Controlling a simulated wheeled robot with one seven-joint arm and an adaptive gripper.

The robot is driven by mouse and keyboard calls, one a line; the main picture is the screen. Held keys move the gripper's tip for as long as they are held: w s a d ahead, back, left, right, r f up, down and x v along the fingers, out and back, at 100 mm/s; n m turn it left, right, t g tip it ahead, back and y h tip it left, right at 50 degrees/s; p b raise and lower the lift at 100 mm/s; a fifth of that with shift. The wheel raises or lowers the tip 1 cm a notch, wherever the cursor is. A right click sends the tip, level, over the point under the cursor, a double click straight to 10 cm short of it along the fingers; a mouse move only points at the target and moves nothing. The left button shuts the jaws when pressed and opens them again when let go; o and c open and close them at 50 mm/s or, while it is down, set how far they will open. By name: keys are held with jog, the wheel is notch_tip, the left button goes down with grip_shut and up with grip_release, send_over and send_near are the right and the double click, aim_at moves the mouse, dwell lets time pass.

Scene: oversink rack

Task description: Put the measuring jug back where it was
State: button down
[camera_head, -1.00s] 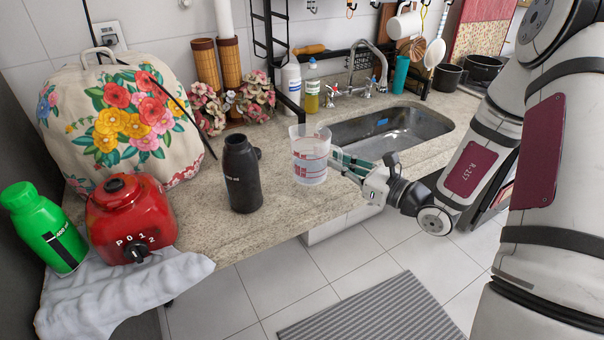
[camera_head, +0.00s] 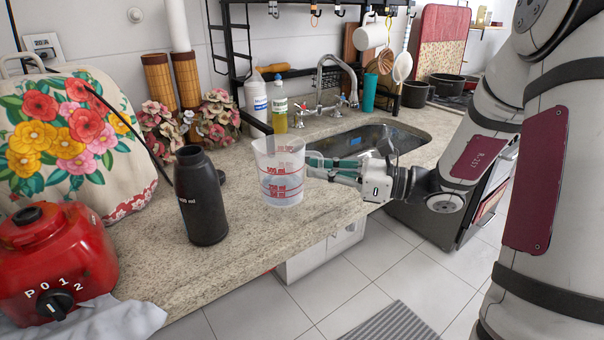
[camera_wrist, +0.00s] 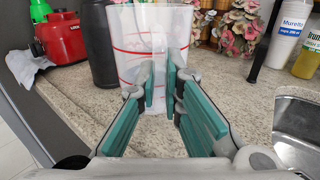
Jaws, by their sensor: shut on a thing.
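The measuring jug (camera_head: 279,174) is a clear beaker with red markings, upright at the counter's front, right of a dark grey bottle. It also shows in the wrist view (camera_wrist: 145,45). My gripper (camera_head: 311,167) reaches it from the right, its green-padded fingers at the jug's near side. In the wrist view my gripper (camera_wrist: 160,85) is shut on the jug, apparently at its handle side; the exact grip is partly hidden. I cannot tell whether the jug's base touches the counter.
The dark bottle (camera_head: 202,197) stands close left of the jug. A red blender base (camera_head: 55,262) and a floral cover (camera_head: 70,145) are further left. The sink (camera_head: 375,147) lies behind my gripper. Soap bottles (camera_head: 279,112) stand behind. Bare counter (camera_head: 240,243) shows in front.

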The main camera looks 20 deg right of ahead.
jog(key=shift+w+d+f+b, duration=0.1)
jog(key=shift+w+f+b, duration=0.2)
jog(key=shift+w+f, duration=0.85)
jog(key=shift+w+f+b, duration=0.3)
jog(key=shift+w, duration=1.6)
jog(key=shift+w+d+f+b, duration=0.1)
jog(key=shift+w+f+b, duration=0.2)
jog(key=shift+w+f, duration=0.85)
jog(key=shift+w+r, duration=0.35)
jog(key=c, duration=1.7)
grip_release()
jog(key=shift+f, duration=0.1)
